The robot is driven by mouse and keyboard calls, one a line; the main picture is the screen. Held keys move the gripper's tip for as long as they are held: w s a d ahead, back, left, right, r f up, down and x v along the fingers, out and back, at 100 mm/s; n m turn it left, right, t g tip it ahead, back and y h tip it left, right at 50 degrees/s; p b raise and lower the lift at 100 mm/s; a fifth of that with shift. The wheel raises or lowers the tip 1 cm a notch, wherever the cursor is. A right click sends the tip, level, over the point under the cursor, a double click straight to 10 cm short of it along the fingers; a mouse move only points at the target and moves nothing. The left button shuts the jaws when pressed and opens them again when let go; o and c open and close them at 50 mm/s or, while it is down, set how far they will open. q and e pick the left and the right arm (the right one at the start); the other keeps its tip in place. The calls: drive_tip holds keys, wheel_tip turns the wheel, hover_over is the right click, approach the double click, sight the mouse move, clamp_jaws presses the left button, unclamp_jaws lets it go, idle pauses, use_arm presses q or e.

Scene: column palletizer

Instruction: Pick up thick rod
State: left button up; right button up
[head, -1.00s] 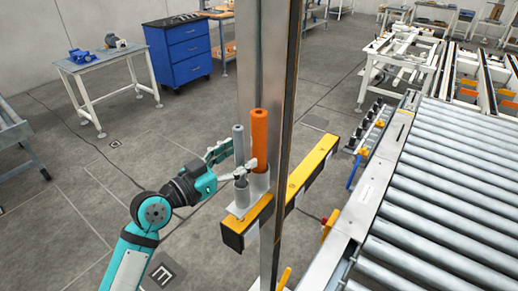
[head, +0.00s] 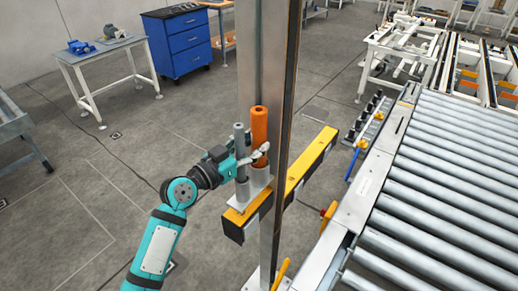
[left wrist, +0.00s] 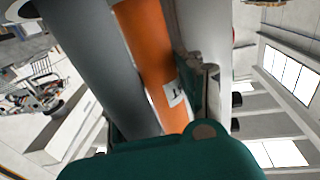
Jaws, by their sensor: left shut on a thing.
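The thick orange rod (head: 259,124) stands upright in a grey cup-like holder (head: 260,178) on the yellow-edged ledge. A thinner grey rod (head: 239,138) stands upright just left of it. My left gripper (head: 256,154) reaches in from the left at mid-height and is shut on the orange rod. In the left wrist view the orange rod (left wrist: 146,50) carries a white label, with a finger against its right side. The grey rod (left wrist: 85,60) fills the left of that view. The other finger is mostly hidden. My right gripper is not in view.
A tall metal column (head: 282,120) rises right beside the rods. The yellow-edged ledge (head: 311,158) extends to its right. A roller conveyor (head: 440,180) fills the right side. A blue drawer cabinet (head: 178,42) and a white-legged table (head: 103,50) stand behind, with open floor on the left.

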use_arm(q)
drive_tip(key=c, duration=0.4)
clamp_jaws()
drive_tip(key=shift+r, duration=0.15)
